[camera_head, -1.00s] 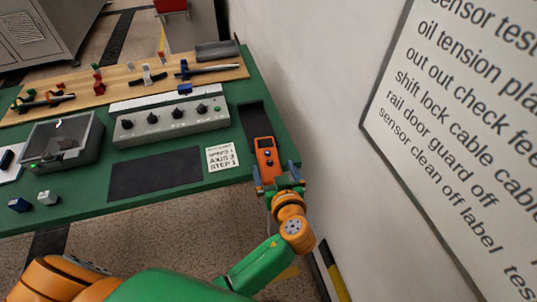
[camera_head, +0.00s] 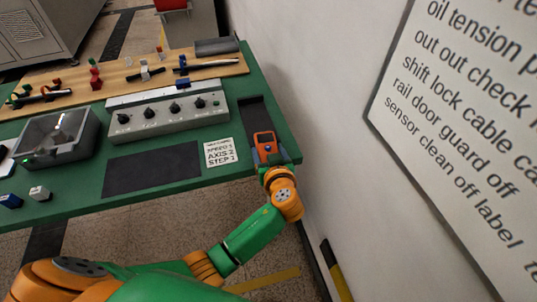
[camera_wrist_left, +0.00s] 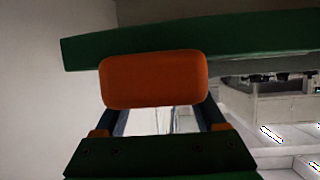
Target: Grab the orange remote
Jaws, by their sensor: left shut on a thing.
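The orange remote (camera_head: 264,143), with a dark screen, is at the right end of the green table, at the near end of a dark strip. My left gripper (camera_head: 266,158) is shut on its near end, and my wrist hides the lower part of the remote. In the left wrist view the remote's orange end (camera_wrist_left: 153,80) fills the space between the two fingers (camera_wrist_left: 160,118), in front of the green table edge. I cannot tell whether the remote is lifted off the surface. My right gripper is not in view.
The green table (camera_head: 190,187) also holds a grey control box (camera_head: 165,117) with knobs, a metal tray (camera_head: 58,137), a dark mat (camera_head: 150,168) and a white label card (camera_head: 219,152). A wall (camera_head: 310,100) stands close on the right.

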